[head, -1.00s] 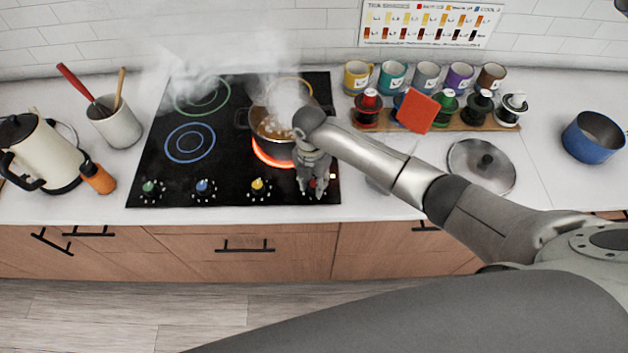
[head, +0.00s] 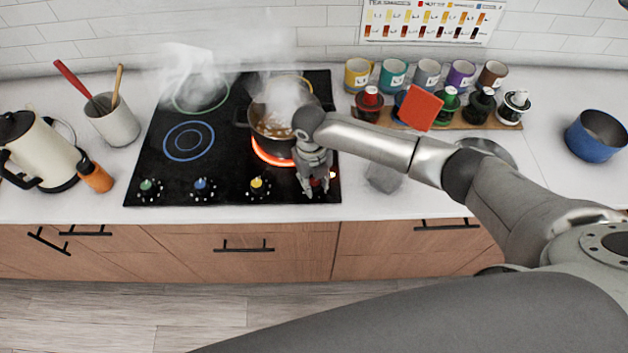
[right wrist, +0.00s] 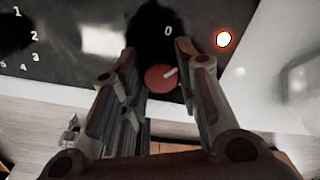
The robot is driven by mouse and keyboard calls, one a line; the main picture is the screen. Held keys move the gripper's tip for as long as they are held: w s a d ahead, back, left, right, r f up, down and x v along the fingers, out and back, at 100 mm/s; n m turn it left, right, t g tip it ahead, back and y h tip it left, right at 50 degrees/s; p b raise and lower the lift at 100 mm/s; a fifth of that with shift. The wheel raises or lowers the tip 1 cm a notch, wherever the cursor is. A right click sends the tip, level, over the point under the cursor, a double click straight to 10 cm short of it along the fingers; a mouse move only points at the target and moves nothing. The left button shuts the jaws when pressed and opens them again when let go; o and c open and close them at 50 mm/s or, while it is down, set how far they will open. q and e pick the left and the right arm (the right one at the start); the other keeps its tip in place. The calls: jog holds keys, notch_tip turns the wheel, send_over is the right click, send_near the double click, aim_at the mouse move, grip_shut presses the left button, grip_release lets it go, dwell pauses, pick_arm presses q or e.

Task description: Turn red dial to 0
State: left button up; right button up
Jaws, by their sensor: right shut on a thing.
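The red dial (right wrist: 162,79) shows in the right wrist view, with a pale pointer bar slanting to the upper right. A white 0 (right wrist: 168,31) is printed on the black panel above it. My right gripper (right wrist: 156,50) has one finger on each side of the dial and is shut on it. In the head view my right gripper (head: 318,192) points down at the front right corner of the black cooktop (head: 225,150), hiding most of the dial. A small light (right wrist: 223,39) glows orange to the right of the 0. My left gripper is not in view.
A steaming pot (head: 270,124) stands on a glowing red burner (head: 270,154) just behind my right gripper. Green (head: 150,186), blue (head: 203,186) and yellow (head: 257,186) dials lie along the cooktop's front. A metal lid (head: 488,147) is partly behind my arm.

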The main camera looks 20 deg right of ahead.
jog(key=n, duration=0.3)
jog(key=shift+w+b, duration=0.1)
jog(key=shift+b, duration=0.3)
jog(key=shift+f+n+b, duration=0.1)
jog(key=shift+n+b, duration=0.5)
jog(key=shift+n, duration=0.2)
jog(key=n+b, duration=0.2)
jog(key=b, duration=0.1)
jog(key=shift+b, duration=0.35)
jog(key=shift+n+b, duration=0.7)
jog(key=shift+b, duration=0.1)
jog(key=o, duration=1)
